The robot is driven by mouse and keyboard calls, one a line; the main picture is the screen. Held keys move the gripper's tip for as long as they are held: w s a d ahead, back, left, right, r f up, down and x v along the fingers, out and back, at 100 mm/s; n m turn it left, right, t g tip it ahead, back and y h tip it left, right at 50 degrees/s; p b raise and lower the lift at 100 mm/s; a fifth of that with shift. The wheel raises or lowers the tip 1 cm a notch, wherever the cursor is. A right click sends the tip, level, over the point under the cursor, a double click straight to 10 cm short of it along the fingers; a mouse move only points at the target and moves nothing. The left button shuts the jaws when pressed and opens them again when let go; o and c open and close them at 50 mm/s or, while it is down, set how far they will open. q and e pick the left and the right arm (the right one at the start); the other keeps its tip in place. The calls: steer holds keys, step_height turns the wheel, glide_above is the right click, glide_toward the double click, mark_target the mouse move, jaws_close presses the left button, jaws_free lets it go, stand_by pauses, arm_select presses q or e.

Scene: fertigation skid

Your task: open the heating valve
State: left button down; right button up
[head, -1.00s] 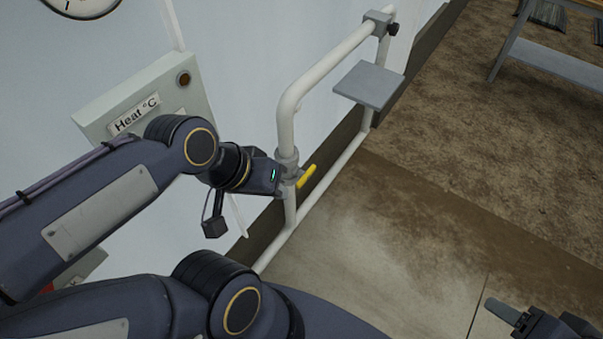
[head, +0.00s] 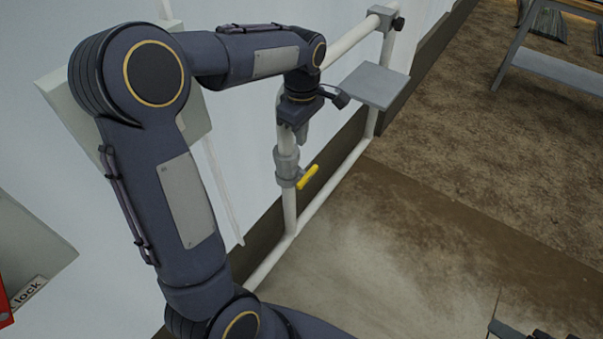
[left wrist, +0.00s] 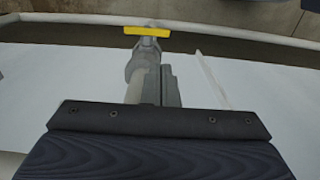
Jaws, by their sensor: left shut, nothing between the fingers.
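The valve (head: 287,166) is a grey body on a white vertical pipe, with a yellow lever (head: 307,177) that sticks out crosswise to the pipe. In the left wrist view the yellow lever (left wrist: 147,31) lies across the far end of the grey valve body (left wrist: 142,57). My left gripper (head: 303,135) points down beside the pipe, just above the valve, shut and empty, apart from the lever. Its grey fingers show in the left wrist view (left wrist: 170,85). Only a small part of my right gripper (head: 508,331) shows at the bottom right edge; its opening is unclear.
The white pipe frame (head: 318,198) runs along the wall, with a grey square plate (head: 374,85) beside it. A control box (head: 62,100) is partly hidden behind my left arm. A bench (head: 555,68) stands at the far right. The floor in front of the valve is clear.

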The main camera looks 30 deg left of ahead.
mark_target(301, 181)
arm_select(q)
steer(key=shift+f, duration=0.1)
step_height(301, 181, down, 14)
steer(key=shift+r+b, duration=0.1)
steer(key=shift+b, duration=0.9)
steer(key=shift+s+f+t+b, duration=0.35)
steer(key=shift+t+b, duration=0.35)
steer(key=shift+b, duration=1.05)
steer(key=shift+s+f+t+h+b, duration=0.15)
steer(key=shift+f+t+b, duration=1.15)
steer(key=shift+b, duration=2)
steer(key=shift+s+f+t+h+b, duration=0.15)
steer(key=shift+f+t+b, duration=0.5)
steer(key=shift+t+b, duration=1.95)
steer(key=shift+s+f+t+h+b, duration=0.15)
steer(key=shift+f+t+b, duration=0.75)
steer(key=shift+b, duration=3.1)
steer(key=shift+w+f, duration=0.1)
steer(key=shift+f, duration=0.15)
